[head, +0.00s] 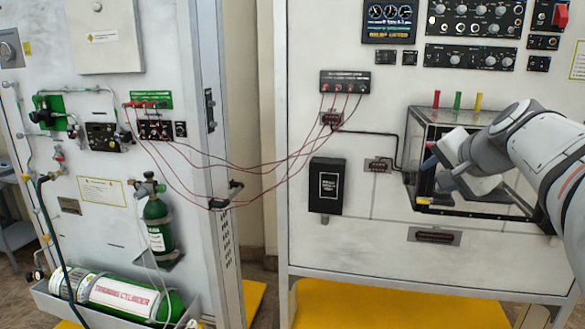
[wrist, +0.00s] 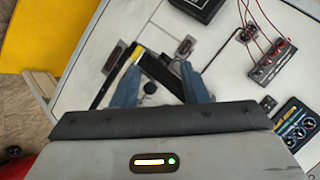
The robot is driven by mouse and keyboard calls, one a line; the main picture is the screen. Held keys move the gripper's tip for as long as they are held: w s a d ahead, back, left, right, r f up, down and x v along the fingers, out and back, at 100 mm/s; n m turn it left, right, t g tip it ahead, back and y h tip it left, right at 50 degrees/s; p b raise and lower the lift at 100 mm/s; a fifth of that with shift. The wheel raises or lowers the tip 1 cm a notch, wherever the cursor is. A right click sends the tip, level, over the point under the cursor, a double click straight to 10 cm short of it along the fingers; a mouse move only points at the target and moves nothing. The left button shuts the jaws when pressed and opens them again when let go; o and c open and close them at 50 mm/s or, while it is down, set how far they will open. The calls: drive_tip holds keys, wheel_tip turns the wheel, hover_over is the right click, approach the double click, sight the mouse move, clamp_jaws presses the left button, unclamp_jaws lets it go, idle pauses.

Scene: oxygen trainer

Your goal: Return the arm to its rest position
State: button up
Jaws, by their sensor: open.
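My arm (head: 555,150) reaches in from the right in the head view. My gripper (head: 432,172) is at the front of the clear-walled box on the right panel, with its blue fingers pointing left. In the wrist view my gripper (wrist: 160,82) has its two blue fingers spread apart, with nothing held between them. A small black knob (wrist: 149,88) shows between the fingers, and a black bar with a yellow end lies beyond them. I cannot tell whether a finger touches the box.
The clear box (head: 420,130) has coloured tubes on top. A black box (head: 327,186) hangs to its left. Red cables (head: 270,168) span the gap between the panels. A yellow platform (head: 390,305) lies below. Space before the right panel's lower left looks clear.

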drive_tip(key=s+a+f+n+g, duration=0.4)
drive_tip(key=s+a+f+n, duration=0.1)
drive_tip(key=s+f, duration=0.5)
drive_tip(key=s+a+f+n+g+h+p, duration=0.1)
drive_tip(key=s+a+f+n+g, duration=0.3)
drive_tip(key=s+a+f, duration=0.4)
wheel_tip(320, 180, down, 6)
drive_tip(key=s+n, duration=0.1)
drive_tip(key=s, duration=0.2)
drive_tip(key=shift+a+f+n, duration=0.15)
drive_tip(key=shift+a+n, duration=0.15)
drive_tip(key=shift+c, duration=0.4)
